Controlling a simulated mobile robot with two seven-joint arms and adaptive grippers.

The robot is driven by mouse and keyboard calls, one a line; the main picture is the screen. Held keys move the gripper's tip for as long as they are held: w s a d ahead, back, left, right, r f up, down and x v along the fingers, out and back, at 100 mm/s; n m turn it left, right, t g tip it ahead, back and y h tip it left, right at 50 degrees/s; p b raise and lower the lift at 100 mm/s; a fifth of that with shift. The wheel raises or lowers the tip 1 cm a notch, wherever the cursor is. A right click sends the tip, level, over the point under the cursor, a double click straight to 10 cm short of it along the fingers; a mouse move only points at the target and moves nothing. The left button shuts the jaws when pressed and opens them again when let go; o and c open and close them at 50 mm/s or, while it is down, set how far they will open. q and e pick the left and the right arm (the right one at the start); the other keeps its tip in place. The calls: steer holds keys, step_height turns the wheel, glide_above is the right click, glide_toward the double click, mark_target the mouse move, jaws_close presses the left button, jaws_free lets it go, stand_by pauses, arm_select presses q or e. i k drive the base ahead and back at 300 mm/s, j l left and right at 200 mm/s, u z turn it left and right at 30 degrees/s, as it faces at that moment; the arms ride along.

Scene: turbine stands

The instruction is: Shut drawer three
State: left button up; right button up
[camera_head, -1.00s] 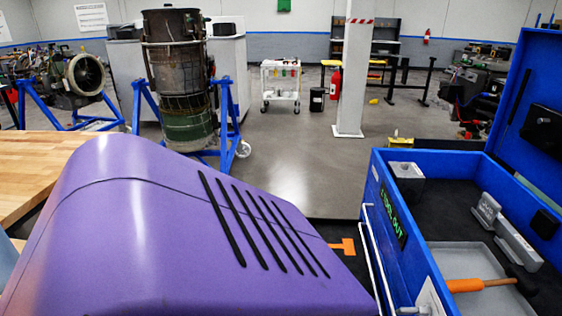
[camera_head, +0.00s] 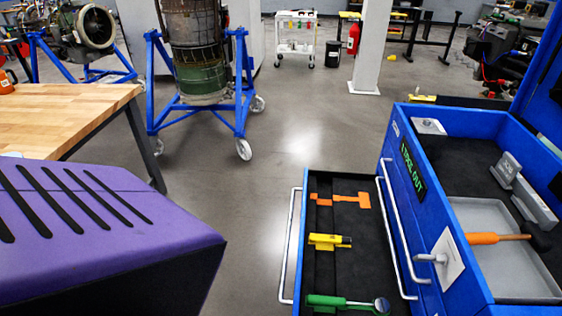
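An open drawer (camera_head: 369,262) of the blue tool cabinet (camera_head: 455,262) sticks out to the left, with a black liner. It holds an orange tool (camera_head: 364,201), a yellow tool (camera_head: 328,241) and a green-handled tool (camera_head: 327,301). A silver bar handle (camera_head: 288,245) runs along its outer left side. A second bar handle (camera_head: 397,236) lies against the cabinet's side, above the drawer. I cannot read a drawer number. The drawer's near end is cut off by the picture's bottom edge. Neither of my grippers shows.
The cabinet's top tray holds an orange-handled hammer (camera_head: 497,238) and grey blocks (camera_head: 525,190). A wooden table (camera_head: 70,112) stands at the left. A turbine on a blue stand (camera_head: 240,80) stands behind. Grey floor (camera_head: 270,180) is free between table and drawer.

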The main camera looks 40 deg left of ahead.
mark_target(334, 203)
steer(key=j+u, duration=0.65)
steer(key=k+j, duration=0.35)
steer(key=k, duration=0.15)
